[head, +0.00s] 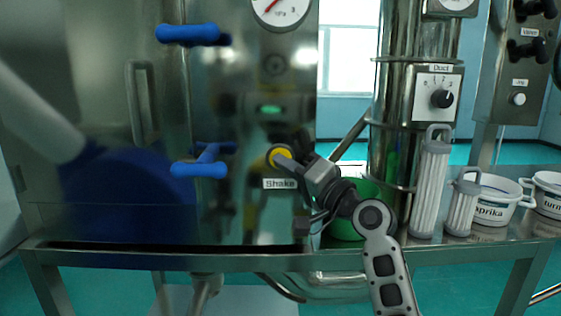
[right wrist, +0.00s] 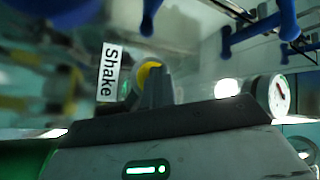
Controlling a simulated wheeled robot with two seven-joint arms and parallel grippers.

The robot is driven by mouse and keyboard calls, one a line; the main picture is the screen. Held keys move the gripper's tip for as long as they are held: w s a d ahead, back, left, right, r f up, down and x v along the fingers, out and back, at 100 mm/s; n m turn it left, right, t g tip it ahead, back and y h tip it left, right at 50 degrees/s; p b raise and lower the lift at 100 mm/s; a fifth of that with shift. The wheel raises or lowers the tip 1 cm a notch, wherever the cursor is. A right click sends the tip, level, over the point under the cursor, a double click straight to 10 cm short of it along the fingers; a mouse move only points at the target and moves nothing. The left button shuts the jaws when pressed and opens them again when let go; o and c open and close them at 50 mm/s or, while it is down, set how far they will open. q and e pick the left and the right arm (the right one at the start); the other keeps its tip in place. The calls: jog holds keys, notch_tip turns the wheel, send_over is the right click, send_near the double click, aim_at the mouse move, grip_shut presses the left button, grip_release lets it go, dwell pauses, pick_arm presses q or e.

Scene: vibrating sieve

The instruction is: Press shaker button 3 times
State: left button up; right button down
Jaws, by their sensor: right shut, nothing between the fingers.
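The yellow shaker button (head: 279,156) sits on the front of the steel cabinet (head: 240,210), just above the "Shake" label (head: 280,184). My right gripper (head: 290,163) is shut and empty, with its fingertips at the button, partly covering it. In the right wrist view the button (right wrist: 149,75) shows as a yellow arc just beyond the closed fingertips (right wrist: 155,80), with the "Shake" label (right wrist: 109,72) to the left. I cannot tell whether the tips touch the button or whether it is pushed in. My left gripper is not in view.
Blue handles (head: 192,34) (head: 203,163) stick out of the cabinet front. A gauge (head: 280,8) is above. A green container (head: 347,226) stands behind my right arm. White filters (head: 431,190) and labelled tubs (head: 496,200) stand on the bench (head: 430,255) at right.

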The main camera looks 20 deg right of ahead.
jog(key=shift+s, duration=0.1)
jog(key=shift+s+a+p, duration=0.15)
jog(key=shift+s+p, duration=0.1)
jog(key=shift+s, duration=0.25)
jog(key=shift+s+a+p, duration=0.15)
jog(key=shift+s+p, duration=0.1)
jog(key=shift+s, duration=0.25)
jog(key=s+p, duration=0.1)
jog(key=s, duration=0.1)
jog(key=s+a+p, duration=0.1)
jog(key=s, duration=0.2)
jog(key=shift+a, duration=0.2)
dwell(1.1)
